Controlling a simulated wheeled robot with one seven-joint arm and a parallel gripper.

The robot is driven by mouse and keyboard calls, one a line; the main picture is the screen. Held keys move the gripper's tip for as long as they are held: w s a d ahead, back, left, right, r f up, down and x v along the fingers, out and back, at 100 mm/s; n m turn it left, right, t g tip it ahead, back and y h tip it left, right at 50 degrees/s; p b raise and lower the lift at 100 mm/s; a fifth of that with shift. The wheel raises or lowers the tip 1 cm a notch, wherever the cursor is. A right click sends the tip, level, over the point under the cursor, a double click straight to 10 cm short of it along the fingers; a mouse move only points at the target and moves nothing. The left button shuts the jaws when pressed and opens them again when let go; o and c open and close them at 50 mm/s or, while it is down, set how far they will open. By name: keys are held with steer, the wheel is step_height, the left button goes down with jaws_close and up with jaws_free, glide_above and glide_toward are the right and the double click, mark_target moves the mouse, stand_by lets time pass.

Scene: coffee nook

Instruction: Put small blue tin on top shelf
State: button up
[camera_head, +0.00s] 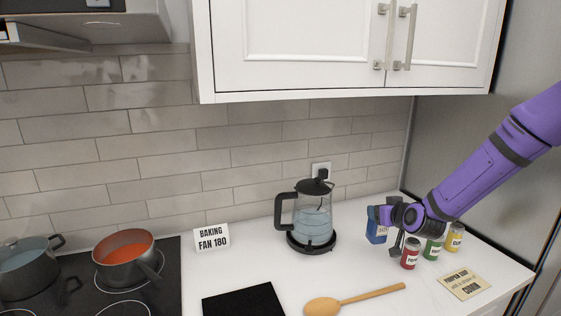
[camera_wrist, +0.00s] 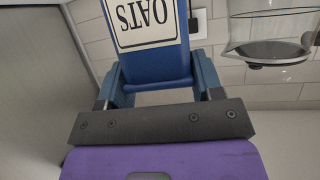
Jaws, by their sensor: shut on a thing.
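The small blue tin (camera_head: 376,232) is at the back right of the counter, partly hidden behind my gripper (camera_head: 388,215). In the wrist view the blue tin (camera_wrist: 155,65) has a white label reading OATS, which appears upside down. My gripper (camera_wrist: 158,82) is shut on the tin, with one finger on each side of it. I cannot tell whether the tin touches the counter or is slightly above it. The white wall cabinet (camera_head: 300,45) above has its doors shut. No open shelf shows.
Red (camera_head: 410,254), green (camera_head: 433,248) and yellow (camera_head: 455,238) tins stand close beside my gripper. A card (camera_head: 465,284) lies in front of them. A glass kettle (camera_head: 313,222) stands left, with a wooden spoon (camera_head: 355,300) in front. Pots sit on the hob at far left.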

steer(key=m+h, duration=0.2)
steer(key=h, duration=0.1)
steer(key=shift+w+a+f+m, duration=0.1)
steer(key=shift+w+a+m, duration=0.1)
steer(key=shift+m, duration=0.1)
steer(key=shift+s+d+r+m+h, duration=0.15)
steer(key=shift+m+h, duration=0.3)
steer(key=shift+h, duration=0.15)
steer(key=shift+s+d+r+m+h, duration=0.1)
steer(key=shift+s+r+m+h, duration=0.05)
steer(key=shift+m+h, duration=0.4)
steer(key=shift+s+d+r+m+h, duration=0.15)
steer(key=shift+m+h, duration=0.25)
steer(key=shift+h, duration=0.25)
steer(key=shift+a+f, duration=0.1)
steer(key=shift+a, duration=0.05)
steer(key=shift+s, duration=0.1)
